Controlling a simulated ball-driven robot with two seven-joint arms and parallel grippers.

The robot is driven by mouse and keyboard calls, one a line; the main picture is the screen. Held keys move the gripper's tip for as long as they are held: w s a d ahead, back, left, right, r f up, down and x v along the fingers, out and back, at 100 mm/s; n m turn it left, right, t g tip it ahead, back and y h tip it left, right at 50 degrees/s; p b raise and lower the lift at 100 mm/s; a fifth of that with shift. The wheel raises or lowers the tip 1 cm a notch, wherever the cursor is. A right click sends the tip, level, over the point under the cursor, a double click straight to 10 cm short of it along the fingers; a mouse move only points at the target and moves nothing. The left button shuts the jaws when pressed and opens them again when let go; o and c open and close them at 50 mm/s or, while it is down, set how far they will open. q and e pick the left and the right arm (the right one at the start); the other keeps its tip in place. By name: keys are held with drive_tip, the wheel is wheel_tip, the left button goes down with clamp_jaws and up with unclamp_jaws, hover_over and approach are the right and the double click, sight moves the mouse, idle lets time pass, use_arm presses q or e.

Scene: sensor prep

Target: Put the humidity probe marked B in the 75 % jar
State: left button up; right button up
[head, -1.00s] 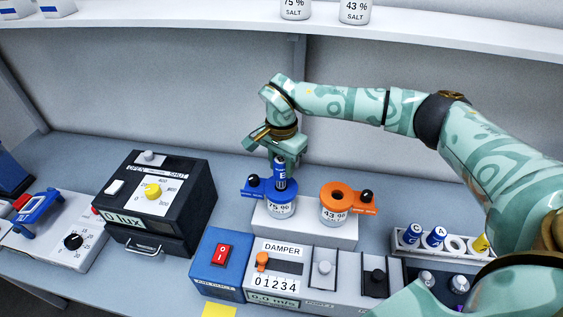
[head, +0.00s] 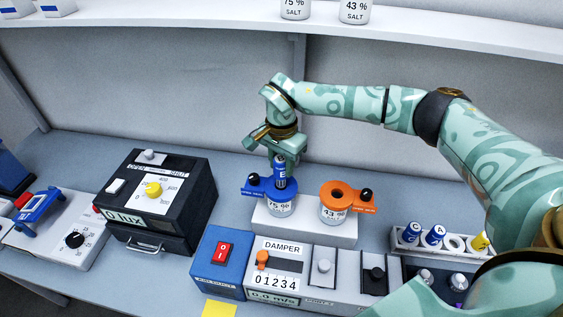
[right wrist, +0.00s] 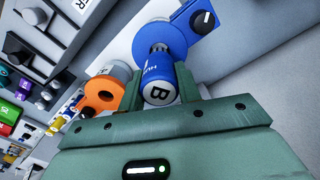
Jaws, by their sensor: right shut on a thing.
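My right gripper (head: 283,158) is shut on the blue humidity probe (head: 281,174), which it holds upright over the 75 % jar (head: 279,208). In the right wrist view the probe's end cap reads B (right wrist: 158,92), between the fingers of my right gripper (right wrist: 160,95). The jar has a blue lid (head: 265,188) with a black knob. The probe's lower end is at the lid's opening; how deep it sits I cannot tell. My left gripper is not in view.
The 43 % jar (head: 333,213) with an orange lid (head: 346,195) stands close on the right, on the same white block (head: 300,231). A probe rack (head: 405,246) holds blue probes and a yellow one at right. A damper panel (head: 284,246) is in front, a lux box (head: 155,197) left.

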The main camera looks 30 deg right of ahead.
drive_tip(key=shift+f, duration=2)
idle(2.9)
drive_tip(key=o, duration=1.3)
drive_tip(key=shift+o, duration=0.2)
wheel_tip(320, 180, up, 8)
drive_tip(key=p, duration=0.7)
